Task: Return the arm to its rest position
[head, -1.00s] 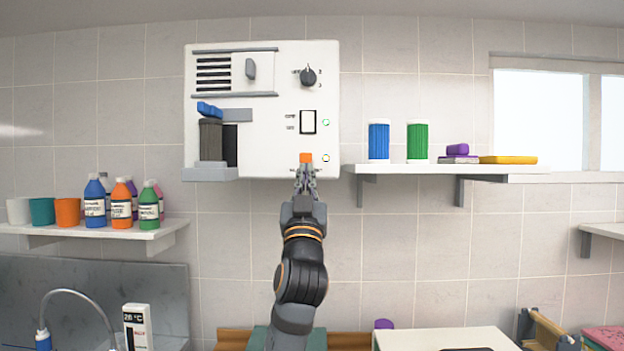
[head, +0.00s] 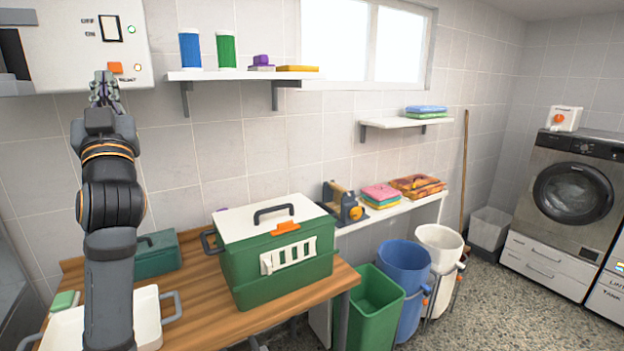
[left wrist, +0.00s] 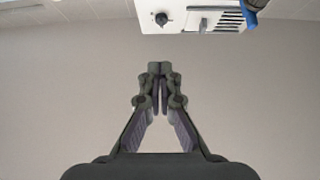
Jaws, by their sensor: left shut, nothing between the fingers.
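My left gripper (head: 104,88) is raised in front of the tiled wall at the left of the head view. It is shut and empty, its tips just below the orange button (head: 115,68) of the white wall unit (head: 60,45); I cannot tell whether they touch it. In the left wrist view the fingertips (left wrist: 159,70) meet in front of plain wall. The white unit with its dark knob also shows at the top there (left wrist: 190,18). My right gripper is not in view.
Below my arm a wooden table (head: 200,310) holds a white tray (head: 150,310), a green box (head: 157,255) and a green-and-white carrier (head: 275,265). A wall shelf (head: 240,75) with blue and green canisters is right of the gripper. Bins (head: 375,305) stand on the floor.

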